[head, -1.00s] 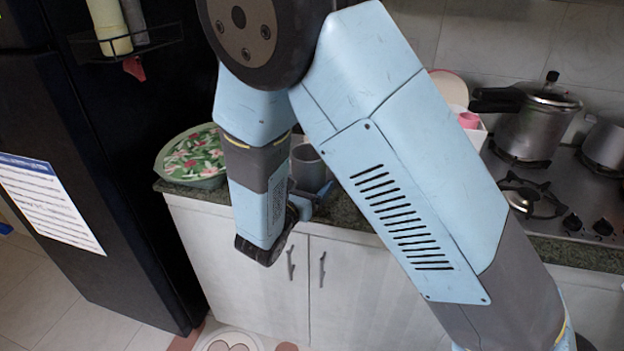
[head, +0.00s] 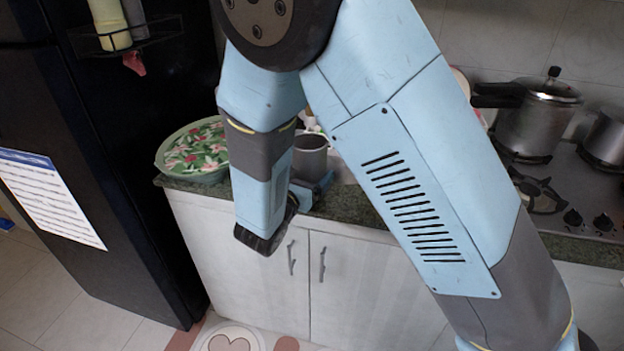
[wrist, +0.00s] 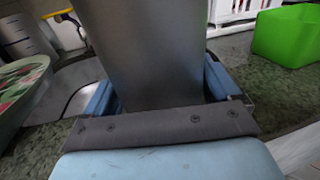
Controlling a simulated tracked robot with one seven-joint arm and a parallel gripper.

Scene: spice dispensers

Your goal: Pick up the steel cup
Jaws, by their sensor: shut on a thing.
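The steel cup (head: 310,158) is a grey metal cylinder near the front edge of the counter, partly hidden behind my arm in the head view. It fills the middle of the wrist view (wrist: 150,55), looking upright or nearly so. My gripper (wrist: 160,95) is shut on the cup, with one blue finger on each side of it. In the head view my gripper (head: 318,188) shows only in part at the cup's lower end. I cannot tell whether the cup's base touches the counter.
A floral green-rimmed tray (head: 195,150) is left of the cup. A green container (wrist: 288,35) and a white rack (wrist: 240,10) are at the right in the wrist view. A pressure cooker (head: 537,120) stands on the stove. The black fridge (head: 60,110) is at the far left.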

